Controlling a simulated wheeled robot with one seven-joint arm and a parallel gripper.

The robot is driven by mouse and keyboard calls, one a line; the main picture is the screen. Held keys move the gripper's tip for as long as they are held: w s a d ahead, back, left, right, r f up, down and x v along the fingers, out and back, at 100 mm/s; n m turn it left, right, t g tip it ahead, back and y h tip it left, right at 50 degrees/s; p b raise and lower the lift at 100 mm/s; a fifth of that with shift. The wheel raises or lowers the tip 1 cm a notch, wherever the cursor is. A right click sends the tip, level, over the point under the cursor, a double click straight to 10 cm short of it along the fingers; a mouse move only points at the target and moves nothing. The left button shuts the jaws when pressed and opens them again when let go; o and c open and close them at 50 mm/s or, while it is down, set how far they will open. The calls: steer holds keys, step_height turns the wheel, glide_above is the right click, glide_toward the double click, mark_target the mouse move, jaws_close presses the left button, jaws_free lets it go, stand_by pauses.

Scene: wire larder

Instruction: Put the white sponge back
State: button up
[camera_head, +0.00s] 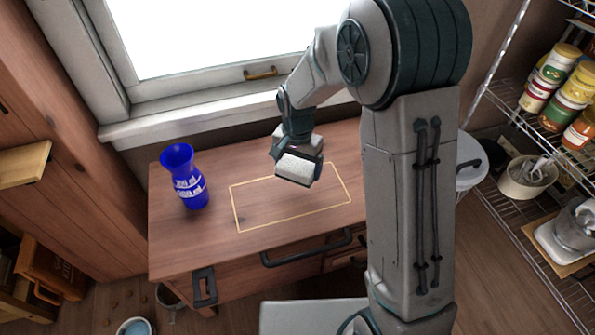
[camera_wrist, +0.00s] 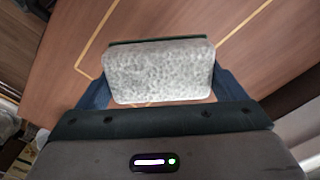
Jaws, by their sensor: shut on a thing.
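The white sponge (camera_head: 298,168) is a pale speckled block held between the fingers of my gripper (camera_head: 297,172). My gripper is shut on it, above the wooden cabinet top (camera_head: 215,225). In the head view it overlaps the far edge of a thin yellow rectangle outline (camera_head: 238,213) marked on that top. In the wrist view the sponge (camera_wrist: 158,72) fills the space between the fingers, and part of the yellow outline shows beyond it. How high the sponge is above the wood is hard to tell.
A blue vase (camera_head: 185,178) stands on the cabinet top, left of the outline. A window (camera_head: 200,40) with a sill is behind. A wire rack (camera_head: 510,215) with jars (camera_head: 560,95) is at the right. The outlined area looks empty.

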steer(key=shift+f+b, duration=2.2)
steer(key=shift+f, duration=0.7)
steer(key=shift+f, duration=0.7)
steer(key=o, duration=0.7)
step_height(320, 180, up, 14)
steer(key=p, duration=0.4)
steer(key=shift+r+p, duration=0.1)
steer(key=shift+p, duration=0.3)
step_height(320, 180, up, 20)
steer(key=n+t+p, duration=0.1)
steer(key=n+p, duration=0.1)
steer(key=p, duration=1.1)
glide_above(297, 189)
steer(key=s+d, duration=0.8)
steer(key=s+d+r+n+p, duration=0.1)
steer(key=s+d+r+p, duration=0.1)
steer(key=s+r+p, duration=0.1)
steer(key=s+d+r+n+t+p, duration=0.1)
steer(key=s+r+p, duration=0.3)
steer(key=r+p, duration=0.2)
steer(key=s+d+r+n+p, duration=0.1)
steer(key=s+d+r+p, duration=0.1)
steer(key=s+r+p, duration=0.2)
steer(key=shift+d+r+t+p, duration=0.2)
steer(key=shift+r+p, duration=0.1)
steer(key=shift+r, duration=0.35)
steer(key=shift+d+r+t+p, duration=0.15)
steer(key=shift+r+t+p, duration=0.1)
steer(key=shift+r, duration=0.35)
